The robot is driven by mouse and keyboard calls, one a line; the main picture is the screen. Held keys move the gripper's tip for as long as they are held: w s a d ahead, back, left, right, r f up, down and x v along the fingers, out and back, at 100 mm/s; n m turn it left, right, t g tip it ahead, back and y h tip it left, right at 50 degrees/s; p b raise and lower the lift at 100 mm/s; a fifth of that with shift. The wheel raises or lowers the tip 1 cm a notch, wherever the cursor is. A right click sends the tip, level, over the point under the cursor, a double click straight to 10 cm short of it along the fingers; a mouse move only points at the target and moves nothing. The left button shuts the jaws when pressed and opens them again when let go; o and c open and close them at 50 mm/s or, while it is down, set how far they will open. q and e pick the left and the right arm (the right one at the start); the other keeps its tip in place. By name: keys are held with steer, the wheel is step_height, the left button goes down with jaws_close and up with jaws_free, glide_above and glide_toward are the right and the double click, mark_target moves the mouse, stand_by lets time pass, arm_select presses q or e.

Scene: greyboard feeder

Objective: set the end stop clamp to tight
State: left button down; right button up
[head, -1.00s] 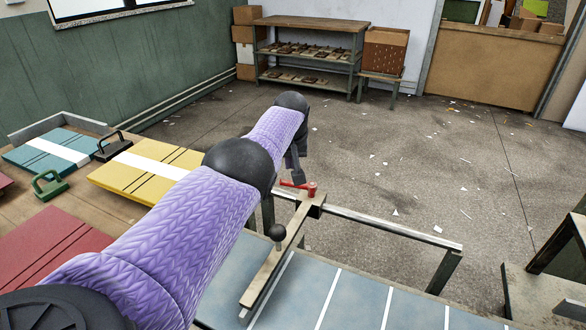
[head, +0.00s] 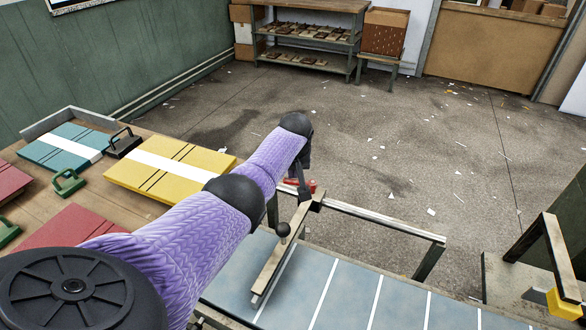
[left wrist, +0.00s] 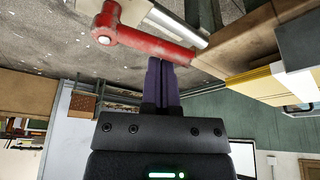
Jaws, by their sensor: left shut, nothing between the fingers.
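The end stop is a long pale wooden bar (head: 270,268) with a black ball knob (head: 283,230), lying across the blue-grey feeder bed. Its clamp has a red lever (head: 313,185) at the bar's far end, by the metal rail (head: 380,220). My left gripper (head: 303,191) is at the lever, and its fingers partly cover it. In the left wrist view the red lever (left wrist: 155,43) crosses just beyond the closed fingertips (left wrist: 160,62); I cannot tell whether they touch. The fingers are shut and empty. My right gripper is not in view.
A table at left holds a yellow board (head: 165,190), a teal board (head: 60,145), red boards and several handled blocks. The metal rail runs right from the clamp. A frame with a yellow part (head: 563,306) stands at lower right. Open floor lies beyond the rail.

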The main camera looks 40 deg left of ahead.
mark_target(298, 183)
arm_select(q)
steer(key=shift+s+d+n+p, duration=0.25)
steer(key=shift+n+p, duration=0.25)
steer(key=shift+n, duration=0.2)
steer(key=shift+s+d+n+g, duration=0.1)
steer(key=shift+n+g, duration=0.2)
steer(key=shift+n, duration=0.1)
steer(key=shift+s+d+n+g+y+p, duration=0.2)
steer(key=shift+n+g+y+p, duration=0.1)
steer(key=shift+n+p, duration=0.35)
steer(key=n, duration=0.2)
steer(key=d+n+g+b, duration=0.1)
steer(key=n, duration=0.1)
steer(key=s+d+n+g, duration=0.1)
steer(key=n, duration=0.1)
steer(key=shift+d+f, duration=0.1)
steer(key=shift+d, duration=0.05)
steer(key=shift+d+n+g+b, duration=0.4)
steer(key=shift+d+n+b, duration=0.3)
steer(key=shift+d+n, duration=0.45)
steer(key=shift+w+d, duration=0.15)
steer(key=shift+d, duration=0.15)
steer(key=shift+w+d, duration=0.15)
steer(key=shift+d, duration=0.05)
